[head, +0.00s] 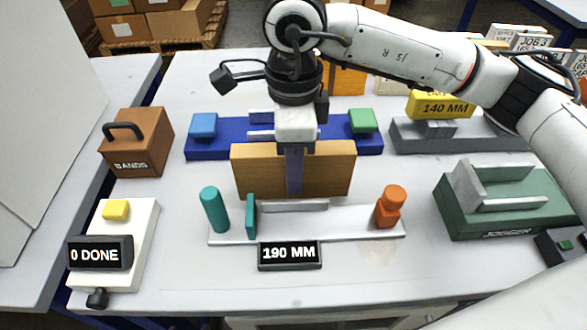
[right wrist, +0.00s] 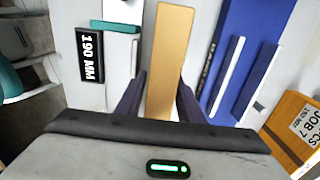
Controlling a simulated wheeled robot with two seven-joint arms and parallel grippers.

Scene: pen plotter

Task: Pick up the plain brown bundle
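The plain brown bundle (head: 250,172) is a long tan block on edge, between the white 190 MM fixture and the blue fixture in the head view. My right gripper (head: 294,185) points down over its middle, one finger in front of its near face. In the right wrist view the bundle (right wrist: 170,55) runs between the two dark fingers (right wrist: 163,88). They lie close along both its sides; whether they press on it is unclear. Its underside is hidden, so I cannot tell whether it is clear of the table. My left gripper is not in view.
The white fixture (head: 335,222) with teal and orange posts and a 190 MM sign (head: 290,254) stands in front. The blue fixture (head: 205,147) is close behind. A green jogger (head: 500,215) and yellow 140 MM block (head: 440,104) are right.

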